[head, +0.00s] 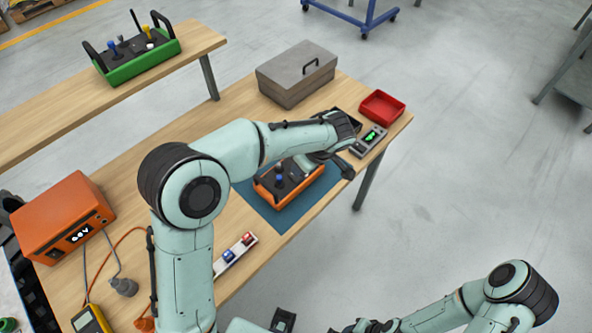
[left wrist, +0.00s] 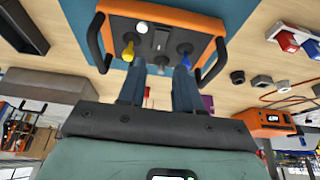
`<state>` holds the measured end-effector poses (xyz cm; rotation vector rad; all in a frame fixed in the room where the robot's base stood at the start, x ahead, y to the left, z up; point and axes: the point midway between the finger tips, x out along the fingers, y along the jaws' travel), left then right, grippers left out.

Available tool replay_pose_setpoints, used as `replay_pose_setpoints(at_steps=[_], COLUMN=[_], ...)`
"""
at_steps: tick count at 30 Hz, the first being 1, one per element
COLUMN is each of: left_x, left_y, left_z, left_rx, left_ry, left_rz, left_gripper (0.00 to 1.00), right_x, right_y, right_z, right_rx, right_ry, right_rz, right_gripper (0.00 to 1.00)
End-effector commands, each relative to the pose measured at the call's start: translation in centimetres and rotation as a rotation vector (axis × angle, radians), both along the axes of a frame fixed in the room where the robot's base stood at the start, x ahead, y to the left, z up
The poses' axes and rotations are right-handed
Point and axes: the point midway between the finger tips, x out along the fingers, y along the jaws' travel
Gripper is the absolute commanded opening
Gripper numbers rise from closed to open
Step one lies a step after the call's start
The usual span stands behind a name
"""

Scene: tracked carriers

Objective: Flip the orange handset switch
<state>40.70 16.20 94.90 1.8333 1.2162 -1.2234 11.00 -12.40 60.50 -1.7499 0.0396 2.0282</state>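The orange handset (head: 272,196) lies on a blue mat (head: 285,217) on the near bench, partly covered by my left arm. In the left wrist view the handset (left wrist: 200,18) shows black side handles, a yellow lever (left wrist: 128,50), a blue lever (left wrist: 184,52), a white button (left wrist: 142,28) and a small switch (left wrist: 160,40) in the middle. My left gripper (left wrist: 161,66) is open, its two fingers apart just in front of the panel, with nothing visible between them. Contact cannot be told. My right arm is at the bottom right of the head view; its gripper fingers do not show.
A grey toolbox (head: 290,80), red tray (head: 382,107) and small meter with green display (head: 368,141) stand beyond the handset. An orange power supply (head: 65,218), cables and a red-and-blue connector strip (head: 236,253) are nearer. A green handset (head: 140,65) is on another bench.

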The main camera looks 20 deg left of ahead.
Motion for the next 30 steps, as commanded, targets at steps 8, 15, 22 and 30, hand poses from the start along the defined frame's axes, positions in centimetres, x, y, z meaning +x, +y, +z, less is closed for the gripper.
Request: replay_pose_setpoints(at_steps=[8, 15, 22, 30], left_x=[0.8, 1.1, 1.1, 1.1], left_y=[1.9, 2.5, 2.6, 2.6], left_z=[-5.0, -6.7, -6.9, -6.9], left_rx=[0.000, -0.001, -0.001, -0.001], left_ry=[0.003, 0.001, 0.000, 0.001], left_rz=[0.000, -0.002, -0.002, -0.002], left_gripper=[0.34, 0.34, 0.34, 0.00], right_x=[0.1, 0.2, 0.2, 0.2], right_y=[0.0, 0.0, 0.0, 0.0], right_z=[0.2, 0.3, 0.3, 0.3], right_rx=[0.001, 0.000, 0.000, 0.000], right_ry=[-0.002, -0.002, -0.002, -0.002], right_rz=[0.000, 0.000, 0.000, 0.000], right_gripper=[0.38, 0.38, 0.38, 0.38])
